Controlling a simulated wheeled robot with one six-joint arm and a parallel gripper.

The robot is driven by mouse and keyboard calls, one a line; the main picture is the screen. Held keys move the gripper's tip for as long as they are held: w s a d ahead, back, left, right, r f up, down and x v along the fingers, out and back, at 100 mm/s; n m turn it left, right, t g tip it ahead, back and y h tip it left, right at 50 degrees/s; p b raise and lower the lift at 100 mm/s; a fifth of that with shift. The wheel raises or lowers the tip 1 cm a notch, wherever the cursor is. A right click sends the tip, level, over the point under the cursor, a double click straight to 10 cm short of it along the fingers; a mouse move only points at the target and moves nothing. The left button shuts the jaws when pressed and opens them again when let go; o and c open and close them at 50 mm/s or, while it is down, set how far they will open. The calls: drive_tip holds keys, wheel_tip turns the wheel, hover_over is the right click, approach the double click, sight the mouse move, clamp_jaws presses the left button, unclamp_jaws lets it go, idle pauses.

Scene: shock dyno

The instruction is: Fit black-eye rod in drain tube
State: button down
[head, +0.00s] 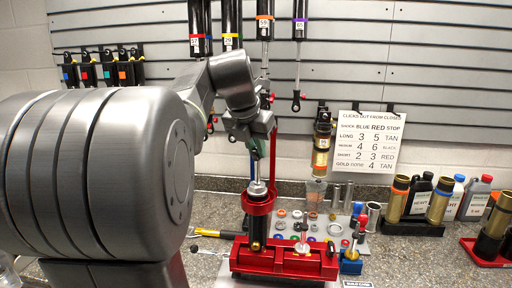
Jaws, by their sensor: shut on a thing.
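My gripper (256,150) reaches down from the upper left, shut on the top of an upright rod. The rod's eye is mostly hidden by the gripper, so its colour is hard to tell. A silver part of the rod (257,187) shows below the gripper, right at the mouth of a red-collared upright tube (258,205). I cannot tell how deep the rod sits in it. The tube's dark lower body stands at the red vise (285,262) on the bench. I cannot tell for sure whether this is the drain tube.
A small silver shaft with a disc (302,240) stands at the vise's right. Behind is a grey tray (325,222) of coloured rings. Bottles and gold-topped shocks (396,200) stand right. Shocks hang on the slatted wall, beside a settings card (371,141).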

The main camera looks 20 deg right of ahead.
drive_tip(key=shift+r+p, duration=1.75)
drive_tip(key=shift+r, duration=0.5)
wheel_tip(320, 180, up, 11)
